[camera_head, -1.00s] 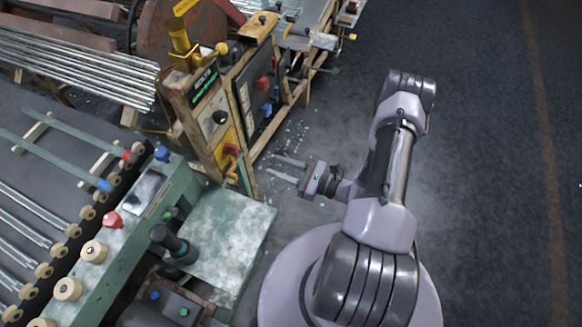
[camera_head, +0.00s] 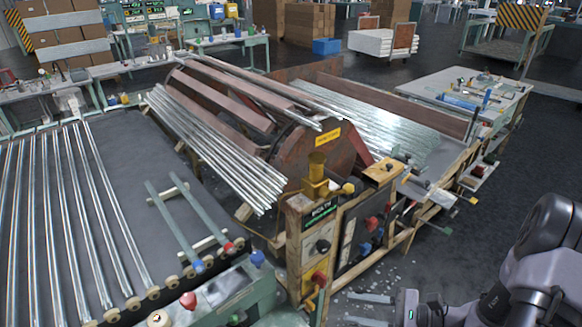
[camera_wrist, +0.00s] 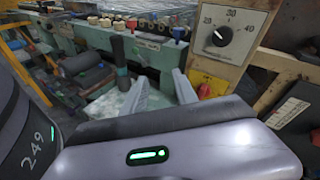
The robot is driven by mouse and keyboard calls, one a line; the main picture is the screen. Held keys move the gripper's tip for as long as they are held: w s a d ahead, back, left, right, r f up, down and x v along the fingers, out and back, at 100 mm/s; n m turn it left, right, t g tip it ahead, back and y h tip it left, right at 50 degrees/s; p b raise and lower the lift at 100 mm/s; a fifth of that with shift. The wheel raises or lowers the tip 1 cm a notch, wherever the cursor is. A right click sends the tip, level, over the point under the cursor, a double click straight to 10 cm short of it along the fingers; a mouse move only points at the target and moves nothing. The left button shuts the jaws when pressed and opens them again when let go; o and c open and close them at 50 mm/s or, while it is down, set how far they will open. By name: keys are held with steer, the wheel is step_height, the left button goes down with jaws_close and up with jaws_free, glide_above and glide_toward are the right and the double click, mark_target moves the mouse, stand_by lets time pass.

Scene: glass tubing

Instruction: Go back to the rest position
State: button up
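My gripper (camera_head: 348,307) is at the bottom of the head view, right of centre, with its two grey-green fingers apart and pointing left. Nothing shows between them. In the wrist view the fingers (camera_wrist: 158,82) also stand apart, in front of the green machine. My arm (camera_head: 545,265) is folded at the lower right of the head view.
A wooden control post (camera_head: 318,245) with a dial stands close beside my gripper; its dial panel (camera_wrist: 228,35) fills the wrist view's upper right. Glass tubes lie on a roller bed (camera_head: 75,215) at left. The dark floor (camera_head: 500,215) at right is clear.

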steer(key=s+a+r+n+h, duration=0.2)
steer(key=s+r+n+h, duration=0.1)
steer(key=r, duration=0.4)
steer(key=s+a+r+n+h, duration=0.3)
steer(key=s+r+n+h, duration=0.1)
steer(key=r+n, duration=0.3)
steer(key=s+a+r+n+h+b, duration=0.1)
steer(key=s+a+r+n+h, duration=0.2)
steer(key=r, duration=0.4)
steer(key=shift+s+n+h, duration=0.75)
steer(key=shift+n+h, duration=0.35)
